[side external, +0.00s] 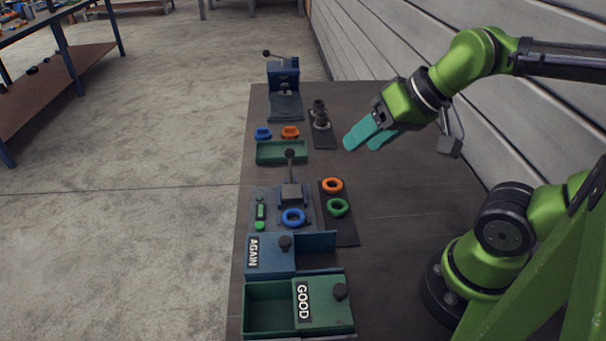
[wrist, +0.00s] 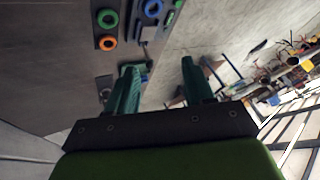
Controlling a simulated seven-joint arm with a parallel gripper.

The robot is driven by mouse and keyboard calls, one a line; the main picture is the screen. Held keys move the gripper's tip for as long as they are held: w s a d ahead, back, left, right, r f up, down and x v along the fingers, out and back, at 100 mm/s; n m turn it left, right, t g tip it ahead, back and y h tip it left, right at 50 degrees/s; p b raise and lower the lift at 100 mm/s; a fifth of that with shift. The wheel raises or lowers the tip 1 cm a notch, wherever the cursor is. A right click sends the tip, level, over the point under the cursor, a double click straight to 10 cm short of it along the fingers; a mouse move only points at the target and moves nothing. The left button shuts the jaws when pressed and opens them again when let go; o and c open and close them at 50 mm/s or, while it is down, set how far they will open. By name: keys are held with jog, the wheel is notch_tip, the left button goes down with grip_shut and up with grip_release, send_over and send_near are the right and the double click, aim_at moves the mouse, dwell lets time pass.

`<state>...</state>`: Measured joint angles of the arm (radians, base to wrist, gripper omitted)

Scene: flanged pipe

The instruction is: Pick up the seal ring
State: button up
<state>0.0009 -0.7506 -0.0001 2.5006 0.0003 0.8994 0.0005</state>
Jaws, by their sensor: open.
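Several rings are in view, and I cannot tell which one the task means by the seal ring. In the side view an orange ring (side external: 332,185) and a green ring (side external: 337,208) lie on a dark mat (side external: 346,233). A blue ring (side external: 293,217) lies on the near fixture. My gripper (side external: 364,142) is open and empty, raised above the table to the right of the rings. In the wrist view a green ring (wrist: 107,18) and an orange ring (wrist: 107,43) lie left of the fingers.
A dark flanged pipe piece (side external: 320,116) stands on a small plate. A blue lever press (side external: 284,88) is at the far end. A green tray (side external: 268,153) and a lever fixture (side external: 291,193) sit mid-table. Bins marked AGAIN (side external: 268,267) and GOOD (side external: 270,293) are near. The table's right side is clear.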

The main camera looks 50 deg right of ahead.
dwell(0.4)
jog(key=shift+o, duration=0.8)
